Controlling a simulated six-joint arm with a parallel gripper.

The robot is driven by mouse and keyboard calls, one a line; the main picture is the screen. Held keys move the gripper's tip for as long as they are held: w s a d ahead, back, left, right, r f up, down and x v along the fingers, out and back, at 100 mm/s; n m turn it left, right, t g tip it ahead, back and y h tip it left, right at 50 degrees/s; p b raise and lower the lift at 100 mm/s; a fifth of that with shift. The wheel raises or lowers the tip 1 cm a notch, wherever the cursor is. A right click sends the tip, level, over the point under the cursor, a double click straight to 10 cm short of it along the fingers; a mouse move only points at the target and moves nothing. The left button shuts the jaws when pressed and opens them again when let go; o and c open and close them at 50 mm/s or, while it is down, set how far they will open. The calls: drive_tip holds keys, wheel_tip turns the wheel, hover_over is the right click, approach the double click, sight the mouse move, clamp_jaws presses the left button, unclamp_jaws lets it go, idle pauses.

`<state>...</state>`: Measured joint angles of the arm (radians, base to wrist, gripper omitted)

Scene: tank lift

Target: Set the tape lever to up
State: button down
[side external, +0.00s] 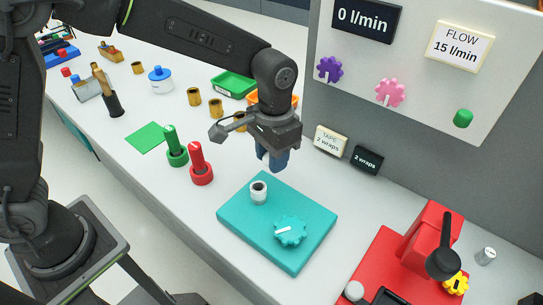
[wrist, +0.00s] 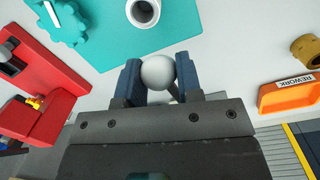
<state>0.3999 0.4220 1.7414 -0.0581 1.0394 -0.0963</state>
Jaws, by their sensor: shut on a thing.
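My gripper (side external: 272,158) hangs above the table, behind the teal block, with its blue fingers pointing down. In the wrist view my gripper (wrist: 158,80) is shut on a pale grey ball knob (wrist: 157,72), with a short thin rod showing at its lower right. The knob looks like a lever's end; its base is hidden, and I cannot tell which way the lever is set. In the side view the knob is hidden by the fingers. A cream sign (side external: 330,140) reads "TAPE 2 wraps", and a black display (side external: 367,160) beside it reads "2 wraps".
The teal block (side external: 250,225) carries a white hollow cylinder (side external: 259,194) and a teal knob (side external: 290,232). A red machine (side external: 425,235) stands at right. Green (side external: 176,150) and red (side external: 200,168) posts stand left. A grey panel (side external: 410,50) stands behind.

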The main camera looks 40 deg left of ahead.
drive_tip(key=shift+w+r+g, duration=0.2)
drive_tip(key=shift+r+g, duration=0.25)
drive_tip(key=shift+g, duration=0.1)
drive_tip(key=shift+w+r+g, duration=0.2)
drive_tip(key=shift+r+g, duration=0.2)
drive_tip(key=shift+g, duration=0.15)
drive_tip(key=shift+w+r, duration=0.1)
drive_tip(key=shift+r, duration=0.25)
drive_tip(key=shift+w+r, duration=0.6)
drive_tip(key=shift+r, duration=0.2)
drive_tip(key=shift+w+r, duration=0.55)
drive_tip(key=shift+a, duration=0.1)
drive_tip(key=c, duration=0.8)
unclamp_jaws()
